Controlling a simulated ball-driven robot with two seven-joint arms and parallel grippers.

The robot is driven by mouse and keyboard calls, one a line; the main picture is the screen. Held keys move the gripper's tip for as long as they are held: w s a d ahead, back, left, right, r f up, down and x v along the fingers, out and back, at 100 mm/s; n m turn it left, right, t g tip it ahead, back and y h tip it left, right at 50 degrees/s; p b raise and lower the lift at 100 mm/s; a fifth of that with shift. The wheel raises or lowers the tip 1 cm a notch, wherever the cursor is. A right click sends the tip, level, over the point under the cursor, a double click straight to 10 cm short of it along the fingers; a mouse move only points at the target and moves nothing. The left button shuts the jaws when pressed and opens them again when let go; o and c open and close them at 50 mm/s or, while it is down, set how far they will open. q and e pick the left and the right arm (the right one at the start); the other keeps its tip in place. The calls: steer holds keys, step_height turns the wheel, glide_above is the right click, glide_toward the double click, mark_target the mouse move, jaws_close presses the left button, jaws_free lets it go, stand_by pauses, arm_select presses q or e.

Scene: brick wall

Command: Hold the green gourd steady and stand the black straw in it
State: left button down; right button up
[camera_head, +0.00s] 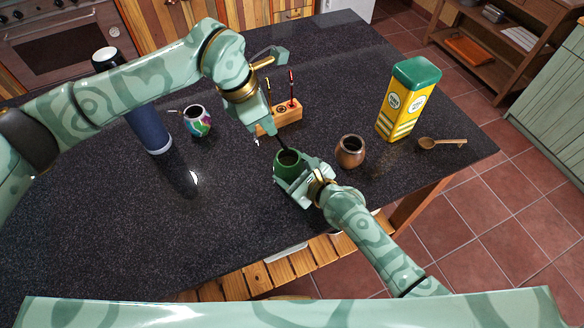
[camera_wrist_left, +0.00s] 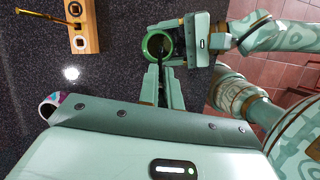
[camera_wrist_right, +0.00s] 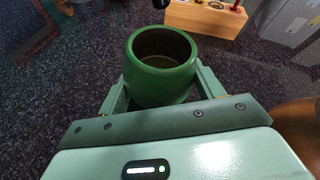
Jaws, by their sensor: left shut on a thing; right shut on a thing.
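The green gourd (camera_head: 287,158) stands upright on the dark counter, its round mouth open upward. My right gripper (camera_wrist_right: 160,98) is shut on the gourd, with one finger on each side of its body. My left gripper (camera_head: 274,136) is above the gourd, shut on the black straw (camera_head: 282,144). In the left wrist view the dark straw (camera_wrist_left: 161,66) shows between the fingertips, overlapping the gourd's mouth. In the right wrist view a black end (camera_wrist_right: 160,3) shows at the top edge, above and beyond the far rim. The visible inside of the gourd is empty there.
A wooden holder (camera_head: 287,112) with a red and a gold-coloured straw stands behind the gourd. A brown gourd (camera_head: 350,152) is to its right, then a yellow tin (camera_head: 407,98) and a wooden spoon (camera_head: 442,143). A colourful gourd (camera_head: 198,121) and a blue flask (camera_head: 150,126) stand left.

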arm_select(q)
steer(key=shift+f, duration=1.35)
steer(key=c, duration=1.5)
jaws_free()
steer(key=v, duration=1.2)
